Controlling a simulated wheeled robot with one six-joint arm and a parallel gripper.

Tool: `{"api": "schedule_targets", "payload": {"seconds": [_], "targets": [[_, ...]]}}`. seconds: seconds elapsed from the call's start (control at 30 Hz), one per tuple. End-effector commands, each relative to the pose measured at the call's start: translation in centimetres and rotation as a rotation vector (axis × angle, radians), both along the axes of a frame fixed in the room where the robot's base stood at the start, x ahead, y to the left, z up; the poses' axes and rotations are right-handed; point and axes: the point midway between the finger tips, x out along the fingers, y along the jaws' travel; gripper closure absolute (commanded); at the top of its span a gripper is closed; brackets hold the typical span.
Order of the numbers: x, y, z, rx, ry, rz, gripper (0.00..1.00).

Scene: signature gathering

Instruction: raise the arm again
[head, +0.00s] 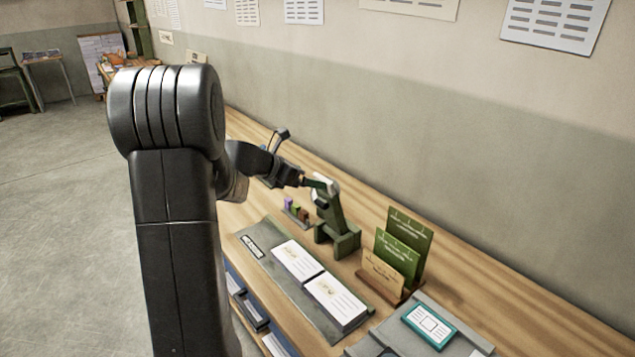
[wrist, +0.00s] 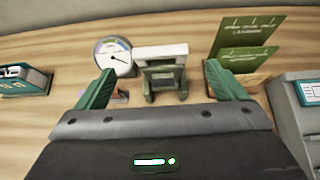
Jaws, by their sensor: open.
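My gripper (head: 315,188) is at the end of my black arm, over the wooden counter (head: 470,285) and close to a green stand-like device (head: 337,238). In the wrist view my gripper (wrist: 159,70) shows its two green fingers spread wide apart, with nothing held between them. Beyond the gap stands a green device with a pale top (wrist: 162,52), and a round white dial (wrist: 113,57) sits beside the left finger. I cannot tell whether either finger touches anything. My arm hides part of the counter in the head view.
Green and tan upright cards (head: 397,252) stand right of the device. A teal-framed card (head: 430,326) is at the front right. The wall runs behind the counter; the floor at left is clear.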

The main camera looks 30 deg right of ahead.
Motion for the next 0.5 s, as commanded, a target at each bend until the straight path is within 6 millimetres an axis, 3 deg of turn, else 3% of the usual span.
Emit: {"api": "schedule_targets", "payload": {"seconds": [0.23, 0.5], "targets": [[-0.3, 4.1, 2.5, -0.001, -0.002, 0.003, 0.09], [-0.5, 5.6, 3.4, 0.001, 0.001, 0.001, 0.09]]}}
